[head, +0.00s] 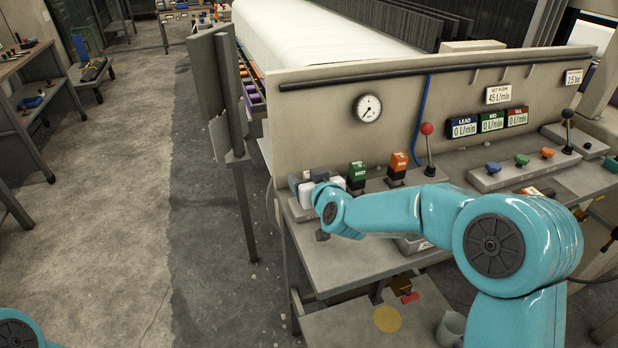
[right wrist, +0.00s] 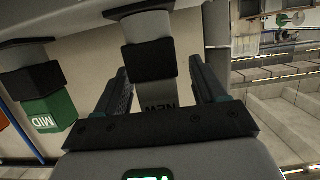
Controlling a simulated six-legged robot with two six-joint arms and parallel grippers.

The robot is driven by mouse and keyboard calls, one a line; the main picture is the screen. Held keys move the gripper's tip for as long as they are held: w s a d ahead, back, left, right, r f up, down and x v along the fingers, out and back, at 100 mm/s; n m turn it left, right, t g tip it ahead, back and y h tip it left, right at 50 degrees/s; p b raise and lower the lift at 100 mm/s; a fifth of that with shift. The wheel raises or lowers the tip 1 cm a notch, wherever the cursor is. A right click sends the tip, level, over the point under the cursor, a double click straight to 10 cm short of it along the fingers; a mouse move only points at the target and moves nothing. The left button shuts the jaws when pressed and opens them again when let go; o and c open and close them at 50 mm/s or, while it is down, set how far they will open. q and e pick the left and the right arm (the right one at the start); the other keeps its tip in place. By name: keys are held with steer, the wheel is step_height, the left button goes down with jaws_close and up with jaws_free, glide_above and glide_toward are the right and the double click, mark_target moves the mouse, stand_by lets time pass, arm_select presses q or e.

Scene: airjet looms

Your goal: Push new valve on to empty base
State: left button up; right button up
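The new valve (right wrist: 158,104), a grey block marked NEW, stands between the two dark fingers of my right gripper (right wrist: 160,68) in the right wrist view. The fingers are open around it, with a gap showing on its right side. Beyond its grey body is a black collar (right wrist: 150,60), then a grey neck (right wrist: 148,28) and a dark foot (right wrist: 138,8). The valve is in line with them; I cannot tell whether it is fully seated. In the head view my right gripper (head: 318,182) is at the left end of the valve row, largely hiding that place. My left gripper is out of view.
A green MID valve (head: 356,172) and an orange valve (head: 398,162) stand close to the right. A red-knobbed lever (head: 427,142) stands beyond them. A dark upright post (head: 235,120) stands to the left.

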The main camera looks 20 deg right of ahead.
steer(key=v, duration=1.6)
steer(key=shift+s, duration=0.15)
